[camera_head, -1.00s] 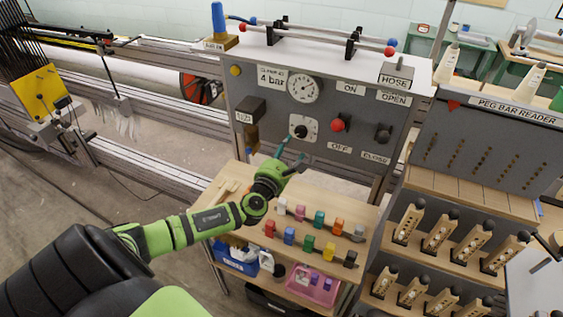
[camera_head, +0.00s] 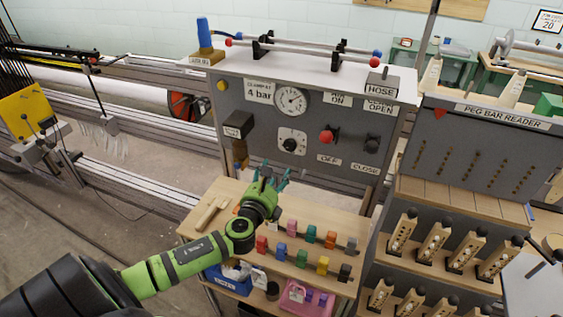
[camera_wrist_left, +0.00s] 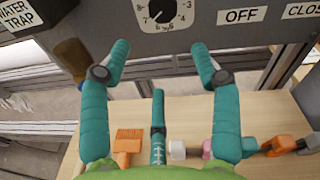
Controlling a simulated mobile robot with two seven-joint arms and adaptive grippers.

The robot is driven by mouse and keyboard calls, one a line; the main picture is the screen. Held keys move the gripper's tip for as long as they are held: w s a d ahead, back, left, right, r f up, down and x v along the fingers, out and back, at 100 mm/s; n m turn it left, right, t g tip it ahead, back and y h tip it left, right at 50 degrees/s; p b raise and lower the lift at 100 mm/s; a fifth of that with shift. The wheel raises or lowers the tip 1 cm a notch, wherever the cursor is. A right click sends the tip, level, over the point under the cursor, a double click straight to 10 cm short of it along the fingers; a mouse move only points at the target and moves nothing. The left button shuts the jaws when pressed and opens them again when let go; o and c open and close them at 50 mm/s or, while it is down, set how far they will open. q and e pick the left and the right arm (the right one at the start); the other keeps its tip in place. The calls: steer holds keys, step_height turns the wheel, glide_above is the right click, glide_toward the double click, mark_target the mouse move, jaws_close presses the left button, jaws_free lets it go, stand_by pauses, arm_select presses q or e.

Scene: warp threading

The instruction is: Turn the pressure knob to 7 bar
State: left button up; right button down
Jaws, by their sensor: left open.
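The pressure knob (camera_head: 289,144) is a black knob on a white dial plate (camera_head: 293,135) on the grey panel, below the round gauge (camera_head: 291,100). In the left wrist view the knob (camera_wrist_left: 160,8) is at the top, cut by the frame edge, with numbers around it; its pointer setting is too small to read surely. My left gripper (camera_head: 269,177) is below and in front of the dial, apart from it. In the left wrist view its teal fingers (camera_wrist_left: 162,65) are spread wide, with nothing between them. My right gripper is not in view.
A "4 bar" label (camera_head: 262,91) is beside the gauge. A red ON/OFF knob (camera_head: 326,137) and a black OPEN/CLOSE knob (camera_head: 371,145) are right of the dial. A water trap (camera_head: 239,150) hangs at left.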

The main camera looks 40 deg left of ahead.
mark_target(289, 147)
arm_select(q)
steer(key=shift+w+a+r+n+t+h+b, duration=0.15)
steer(key=shift+w+a+n+b, duration=1.05)
steer(key=shift+n, duration=4.25)
steer(key=shift+w+d+r+n+t+h+b, duration=0.1)
steer(key=shift+w+d+r+n+t+b, duration=0.25)
steer(key=shift+w+n, duration=3.55)
steer(key=shift+w+a+r+n+t+h+b, duration=0.1)
steer(key=shift+w+a+n+b, duration=0.5)
steer(key=shift+n, duration=6.35)
steer(key=shift+s+d, duration=0.2)
steer(key=shift+s, duration=0.15)
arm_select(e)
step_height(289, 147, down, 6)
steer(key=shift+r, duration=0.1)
arm_select(q)
steer(key=c, duration=1.1)
